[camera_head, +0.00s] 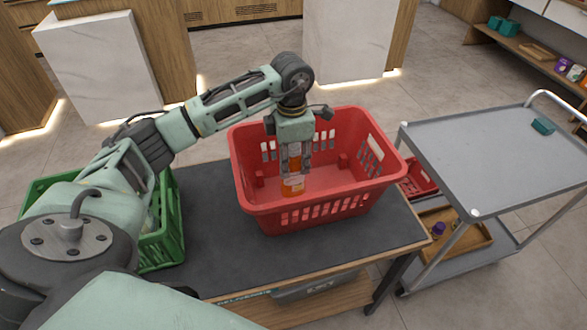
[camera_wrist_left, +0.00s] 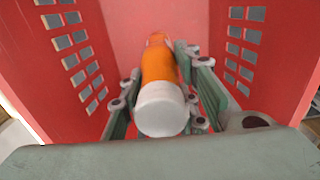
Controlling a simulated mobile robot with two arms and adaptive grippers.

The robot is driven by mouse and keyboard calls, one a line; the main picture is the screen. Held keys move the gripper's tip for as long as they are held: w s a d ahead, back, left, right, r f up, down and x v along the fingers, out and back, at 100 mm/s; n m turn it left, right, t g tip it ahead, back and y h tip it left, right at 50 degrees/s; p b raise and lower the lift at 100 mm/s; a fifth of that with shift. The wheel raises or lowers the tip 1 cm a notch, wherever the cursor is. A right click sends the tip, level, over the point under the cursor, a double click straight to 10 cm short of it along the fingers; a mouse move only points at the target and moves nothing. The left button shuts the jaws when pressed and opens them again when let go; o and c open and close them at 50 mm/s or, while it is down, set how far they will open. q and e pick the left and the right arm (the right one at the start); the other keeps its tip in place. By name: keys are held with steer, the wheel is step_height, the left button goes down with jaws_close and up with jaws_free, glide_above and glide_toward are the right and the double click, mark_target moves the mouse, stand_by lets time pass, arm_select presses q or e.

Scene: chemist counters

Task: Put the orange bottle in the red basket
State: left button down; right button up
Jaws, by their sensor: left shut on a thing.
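The orange bottle (camera_head: 293,184) is held by my left gripper (camera_head: 294,166) inside the red basket (camera_head: 320,207), between its walls. In the left wrist view the orange bottle (camera_wrist_left: 160,80) has a white end towards the camera, and the fingers of my left gripper (camera_wrist_left: 163,97) close on it from both sides. The walls of the red basket (camera_wrist_left: 262,75) rise around it. Whether the bottle touches the basket floor cannot be told. My right gripper is not in view.
The basket stands on a dark-topped table (camera_head: 205,230). A green basket (camera_head: 165,235) is at the left, partly behind my arm. A grey cart (camera_head: 490,160) stands at the right, with a small teal item (camera_head: 543,126) on top. White counters stand behind.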

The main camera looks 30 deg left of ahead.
mark_target(293, 169)
arm_select(q)
step_height(293, 169, down, 3)
steer(key=shift+f+p, duration=0.1)
steer(key=shift+p, duration=0.2)
steer(key=shift+f, duration=0.1)
steer(key=shift+f, duration=0.15)
steer(key=c, duration=1.7)
jaws_free()
steer(key=o, duration=0.4)
steer(key=shift+r, duration=0.2)
step_height(293, 169, up, 12)
steer(key=shift+b, duration=1.15)
